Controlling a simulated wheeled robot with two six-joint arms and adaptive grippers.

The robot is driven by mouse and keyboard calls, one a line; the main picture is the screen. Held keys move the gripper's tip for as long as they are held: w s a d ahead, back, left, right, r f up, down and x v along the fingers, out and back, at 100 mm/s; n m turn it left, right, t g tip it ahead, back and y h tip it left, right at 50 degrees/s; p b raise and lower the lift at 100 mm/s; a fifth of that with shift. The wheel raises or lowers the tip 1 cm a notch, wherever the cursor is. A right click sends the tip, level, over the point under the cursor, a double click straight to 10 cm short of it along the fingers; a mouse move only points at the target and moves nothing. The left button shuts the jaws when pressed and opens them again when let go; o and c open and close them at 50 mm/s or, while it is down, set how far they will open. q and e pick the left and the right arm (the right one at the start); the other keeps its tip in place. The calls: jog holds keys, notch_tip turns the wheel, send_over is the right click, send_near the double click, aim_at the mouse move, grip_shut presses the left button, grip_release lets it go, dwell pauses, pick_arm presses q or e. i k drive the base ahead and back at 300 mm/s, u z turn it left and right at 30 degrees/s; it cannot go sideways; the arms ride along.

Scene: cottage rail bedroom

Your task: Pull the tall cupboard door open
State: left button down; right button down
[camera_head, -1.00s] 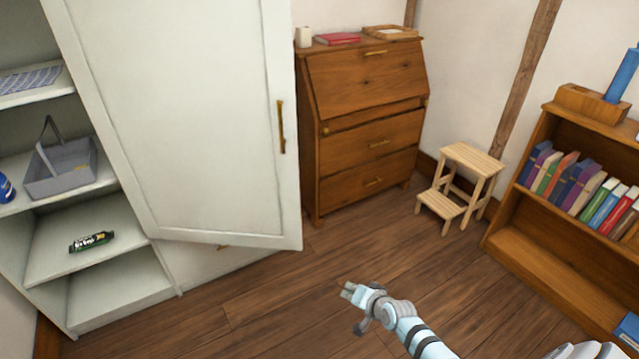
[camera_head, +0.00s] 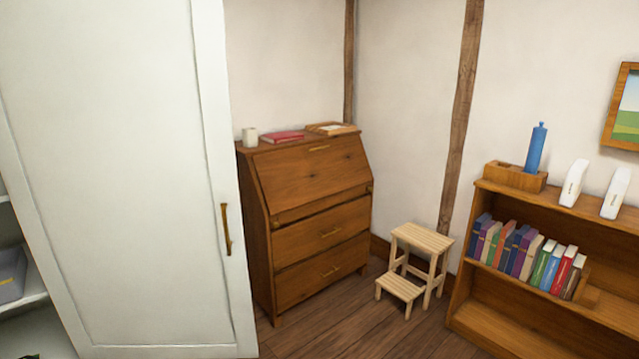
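The tall cupboard door (camera_head: 125,180) is white and stands partly open at the left of the head view. Its brass bar handle (camera_head: 226,229) is near the door's right edge, and nothing touches it. Behind the door's left side, a narrow strip of the cupboard's shelves (camera_head: 32,298) shows, with part of a grey basket (camera_head: 10,275) on one. The rest of the cupboard's inside is hidden by the door. Neither of my grippers is in view.
A wooden bureau (camera_head: 320,220) stands right of the door. A small step stool (camera_head: 421,245) and a low bookcase (camera_head: 500,308) with books stand further right. Bare wooden floor (camera_head: 350,318) shows between door and bookcase.

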aim_at(118, 165)
jog(key=z, duration=0.5)
jog(key=i, duration=2.8)
jog(key=u, duration=3.45)
